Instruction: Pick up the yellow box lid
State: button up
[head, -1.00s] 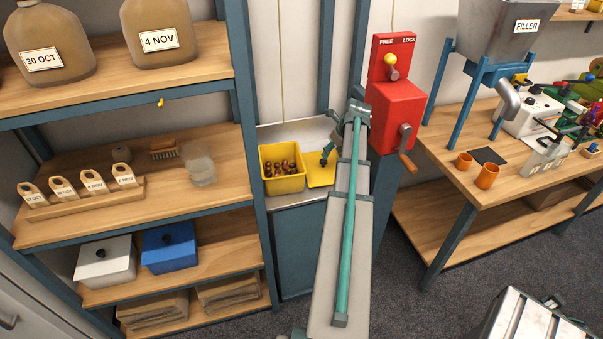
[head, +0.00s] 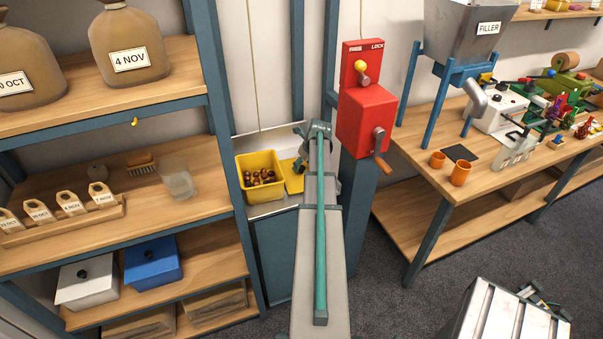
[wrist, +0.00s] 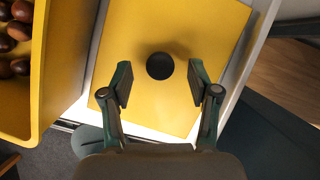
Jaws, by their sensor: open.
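The yellow box lid (wrist: 195,30) lies flat on a light counter in the wrist view, with a round black knob (wrist: 160,66) on it. In the head view part of the lid (head: 293,184) shows to the right of the yellow box; my arm hides the rest. My gripper (wrist: 158,84) is open over the lid, its two fingers on either side of the knob and slightly toward the bottom of the picture. I cannot tell how high the fingertips are above the lid. In the head view my gripper (head: 300,164) is small and partly hidden.
The open yellow box (head: 262,192) holding chestnuts stands just left of the lid; its wall (wrist: 48,75) is close in the wrist view. A red crank box (head: 366,122) is mounted to the right. A wooden shelf unit (head: 190,204) stands left of the counter.

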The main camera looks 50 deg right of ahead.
aim_at(302, 172)
jog(key=shift+x, duration=1.35)
grip_shut()
jog(key=shift+r, duration=0.15)
